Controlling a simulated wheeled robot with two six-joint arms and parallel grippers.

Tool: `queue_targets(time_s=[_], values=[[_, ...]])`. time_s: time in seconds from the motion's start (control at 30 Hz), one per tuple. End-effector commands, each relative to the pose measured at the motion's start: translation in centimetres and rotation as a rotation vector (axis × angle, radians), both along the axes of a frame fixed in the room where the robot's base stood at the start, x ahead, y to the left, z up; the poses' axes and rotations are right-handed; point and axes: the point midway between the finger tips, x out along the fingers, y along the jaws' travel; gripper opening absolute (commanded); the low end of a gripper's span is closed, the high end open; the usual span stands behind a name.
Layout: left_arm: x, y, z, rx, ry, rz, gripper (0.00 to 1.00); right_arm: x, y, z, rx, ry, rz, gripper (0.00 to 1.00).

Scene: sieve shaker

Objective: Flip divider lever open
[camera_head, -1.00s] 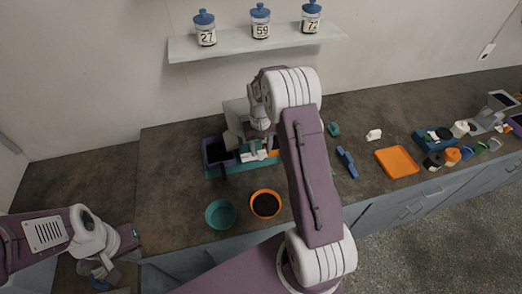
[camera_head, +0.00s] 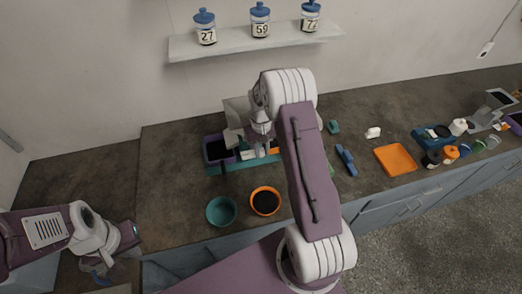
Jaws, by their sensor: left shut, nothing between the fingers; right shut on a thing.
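The sieve shaker stands on the counter left of my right arm. It has a pale upper body (camera_head: 237,112), a teal base (camera_head: 236,168), a purple bin (camera_head: 212,150) at the left and an orange part at the right, mostly hidden. My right gripper (camera_head: 262,150) reaches down over the middle of the shaker and is shut on a small part there, apparently the divider lever. The fingers and arm largely hide that part, so its position is unclear. A dark narrow strip (camera_head: 223,165) crosses the base's front. My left gripper (camera_head: 130,235) is shut and empty, far left.
A teal bowl (camera_head: 221,211) and an orange bowl with dark contents (camera_head: 265,201) stand in front of the shaker. An orange tray (camera_head: 395,160) and a blue tool (camera_head: 346,160) lie to the right. Jars stand on the shelf (camera_head: 255,42) above. The counter's left is clear.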

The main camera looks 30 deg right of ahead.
Motion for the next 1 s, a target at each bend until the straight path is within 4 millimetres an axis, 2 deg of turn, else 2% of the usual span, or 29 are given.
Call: queue_targets(time_s=[0.13, 0.17, 0.2, 0.23, 0.57, 0.67, 0.9, 1.0], values=[[0.0, 0.0, 0.0, 0.0, 0.0, 0.0, 0.0, 0.1, 0.0, 0.1, -0.001, -0.003, 0.0, 0.0], [0.0, 0.0, 0.0, 0.0, 0.0, 0.0, 0.0, 0.1, 0.0, 0.1, -0.001, -0.003, 0.0, 0.29], [0.0, 0.0, 0.0, 0.0, 0.0, 0.0, 0.0, 0.1, 0.0, 0.1, -0.001, -0.003, -0.001, 0.41], [0.0, 0.0, 0.0, 0.0, 0.0, 0.0, 0.0, 0.1, 0.0, 0.1, -0.001, -0.003, -0.001, 0.43], [0.0, 0.0, -0.2, 0.0, 0.0, 0.0, 0.0, 0.1, 0.0, 0.4, -0.002, -0.005, -0.001, 0.43], [0.0, 0.0, -0.7, 0.0, 0.0, 0.0, 0.0, 0.2, 0.0, 2.0, -0.002, -0.009, -0.001, 0.43], [0.0, 0.0, -1.7, 0.0, 0.0, 0.0, 0.0, 0.2, 0.1, 7.2, -0.002, -0.008, -0.001, 0.43], [0.0, 0.0, -1.8, 0.0, 0.0, 0.0, 0.0, 0.2, 0.2, 8.5, -0.002, -0.006, -0.001, 0.43]])
